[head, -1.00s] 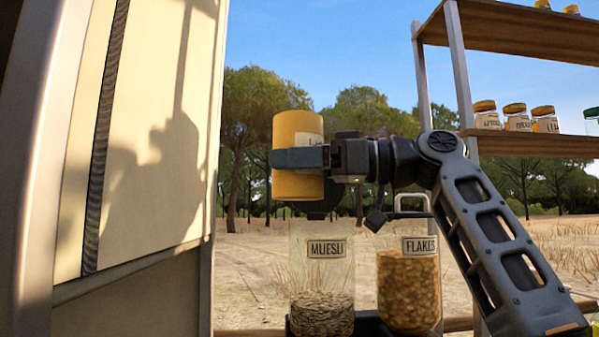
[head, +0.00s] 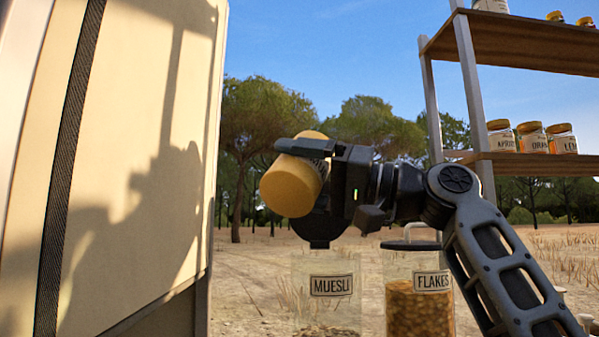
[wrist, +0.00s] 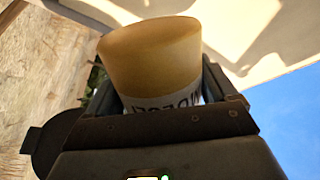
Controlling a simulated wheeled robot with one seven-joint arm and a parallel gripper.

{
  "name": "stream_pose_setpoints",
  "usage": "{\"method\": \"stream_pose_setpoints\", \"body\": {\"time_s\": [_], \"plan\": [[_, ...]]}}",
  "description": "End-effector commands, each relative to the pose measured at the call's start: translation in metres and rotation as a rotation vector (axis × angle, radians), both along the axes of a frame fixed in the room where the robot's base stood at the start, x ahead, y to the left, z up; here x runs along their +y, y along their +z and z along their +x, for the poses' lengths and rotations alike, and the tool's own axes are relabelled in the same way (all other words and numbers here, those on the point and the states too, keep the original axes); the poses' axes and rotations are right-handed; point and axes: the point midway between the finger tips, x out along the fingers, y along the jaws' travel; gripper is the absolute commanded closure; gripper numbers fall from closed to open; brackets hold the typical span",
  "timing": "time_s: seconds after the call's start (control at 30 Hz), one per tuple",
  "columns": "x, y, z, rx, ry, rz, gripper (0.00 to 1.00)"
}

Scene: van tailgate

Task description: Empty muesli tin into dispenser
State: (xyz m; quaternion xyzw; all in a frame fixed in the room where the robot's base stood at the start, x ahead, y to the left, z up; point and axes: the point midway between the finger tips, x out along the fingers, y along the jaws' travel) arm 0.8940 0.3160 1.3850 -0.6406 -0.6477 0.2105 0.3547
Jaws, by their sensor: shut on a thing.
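The yellow muesli tin (head: 292,187) is held in my gripper (head: 300,150), above the MUESLI dispenser (head: 328,287). The tin is tilted, with one round end facing down and toward the head camera. In the wrist view the tin (wrist: 152,58) sits between the two fingers, its white label partly covered by the gripper. No flakes show falling from it. The clear dispenser stands below, with muesli visible low in it. A dark round piece (head: 319,228) lies between the gripper and the dispenser's top.
The FLAKES dispenser (head: 419,300) stands close on the right, under my arm. A wooden shelf (head: 530,160) with jars is at the right. The van's pale side panel (head: 130,170) fills the left.

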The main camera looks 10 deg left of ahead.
Motion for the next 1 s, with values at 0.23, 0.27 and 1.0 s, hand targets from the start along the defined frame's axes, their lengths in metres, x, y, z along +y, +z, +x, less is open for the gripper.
{"method": "stream_pose_setpoints", "body": {"time_s": [0.23, 0.27, 1.0], "plan": [[-0.005, 0.006, 0.018, 0.328, -0.003, 0.081, 0.54], [-0.005, 0.006, 0.02, 0.363, -0.003, 0.09, 0.54], [-0.011, -0.01, 0.045, 0.859, 0.001, 0.212, 0.54]]}}
